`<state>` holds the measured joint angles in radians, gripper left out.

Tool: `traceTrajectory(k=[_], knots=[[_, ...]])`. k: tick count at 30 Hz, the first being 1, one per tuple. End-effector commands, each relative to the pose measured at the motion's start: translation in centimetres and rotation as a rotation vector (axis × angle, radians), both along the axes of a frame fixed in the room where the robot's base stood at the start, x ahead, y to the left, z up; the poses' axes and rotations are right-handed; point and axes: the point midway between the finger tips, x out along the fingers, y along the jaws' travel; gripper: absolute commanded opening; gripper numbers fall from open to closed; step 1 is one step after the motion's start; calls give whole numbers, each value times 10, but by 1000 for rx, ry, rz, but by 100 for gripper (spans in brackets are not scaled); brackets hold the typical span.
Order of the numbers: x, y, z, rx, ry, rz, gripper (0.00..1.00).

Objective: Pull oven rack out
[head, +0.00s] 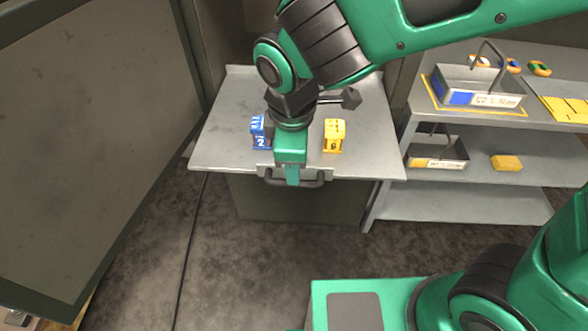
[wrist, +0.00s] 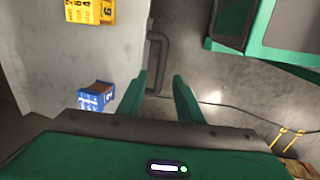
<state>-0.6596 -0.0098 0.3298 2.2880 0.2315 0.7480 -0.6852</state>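The rack is a grey metal sheet (head: 225,140) that juts out of a dark recess; it also shows in the wrist view (wrist: 115,52). A dark bar handle (head: 313,183) runs along its front edge, and its near part shows in the wrist view (wrist: 164,52). My gripper (head: 292,180) points down at the left-middle part of the handle. In the wrist view its two green fingers (wrist: 160,84) stand apart, with the handle's lower end reaching between them. I see a gap beside the bar, so the fingers are not closed on it.
On the rack stand a blue block (head: 258,132) marked 2 and a yellow block (head: 334,136) marked 6. A grey shelf unit (head: 440,205) with trays is at the right. A large framed panel (head: 95,120) is at the left. The floor (head: 235,260) in front is clear except a cable.

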Motion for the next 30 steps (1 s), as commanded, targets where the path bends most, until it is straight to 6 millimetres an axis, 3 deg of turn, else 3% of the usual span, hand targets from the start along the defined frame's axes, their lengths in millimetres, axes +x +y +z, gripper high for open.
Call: traceTrajectory(k=[3, 10, 26, 30], knots=[[-3, 1, 21, 3, -2, 1, 32], [-7, 1, 43, 1, -1, 1, 32], [-8, 0, 46, 0, 0, 0, 32], [-1, -14, 46, 0, 0, -53, 32]])
